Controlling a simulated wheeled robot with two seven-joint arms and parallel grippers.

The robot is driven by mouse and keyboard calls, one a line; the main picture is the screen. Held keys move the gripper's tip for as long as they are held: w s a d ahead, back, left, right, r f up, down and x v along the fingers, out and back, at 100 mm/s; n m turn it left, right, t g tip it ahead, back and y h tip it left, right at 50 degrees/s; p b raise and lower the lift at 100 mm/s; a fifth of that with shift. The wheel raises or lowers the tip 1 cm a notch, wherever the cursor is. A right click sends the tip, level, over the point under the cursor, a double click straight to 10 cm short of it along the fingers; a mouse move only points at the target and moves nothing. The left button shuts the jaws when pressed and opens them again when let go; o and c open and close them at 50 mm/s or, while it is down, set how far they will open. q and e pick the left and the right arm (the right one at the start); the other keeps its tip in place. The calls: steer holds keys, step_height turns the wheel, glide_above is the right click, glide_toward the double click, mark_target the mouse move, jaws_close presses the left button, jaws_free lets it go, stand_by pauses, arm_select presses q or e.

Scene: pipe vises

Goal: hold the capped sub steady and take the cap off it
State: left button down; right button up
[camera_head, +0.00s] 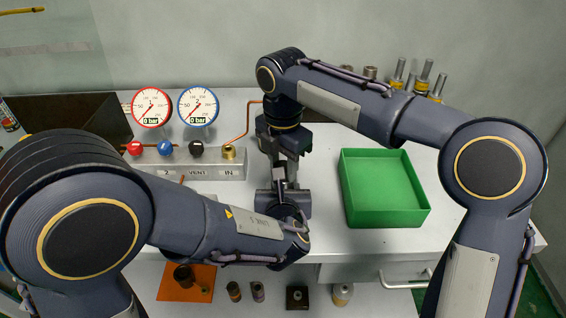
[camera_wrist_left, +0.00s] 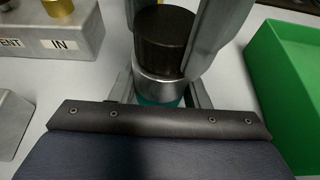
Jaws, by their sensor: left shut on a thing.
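The capped sub (camera_wrist_left: 158,88) stands upright in the left wrist view, with a silver body and a teal band low down. Its dark, ribbed cap (camera_wrist_left: 163,42) sits on top. My left gripper (camera_head: 284,186) is shut on the sub's body, a finger on each side below the cap. My right gripper (camera_head: 283,168) points down from above. Its fingers flank the cap in the left wrist view; whether they press on it I cannot tell. In the head view the grippers mostly hide the sub and cap.
A green tray (camera_head: 427,212) stands right of the grippers. A grey manifold block (camera_head: 205,169) with knobs, a brass IN port and two gauges (camera_head: 175,106) stands to the left. Several fittings stand at the back right (camera_head: 423,75). An orange mat (camera_head: 168,292) and loose parts lie below, in front.

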steer(key=shift+r, duration=0.2)
steer(key=shift+r, duration=0.9)
steer(key=shift+r, duration=2)
arm_select(q)
steer(key=c, duration=0.7)
jaws_free()
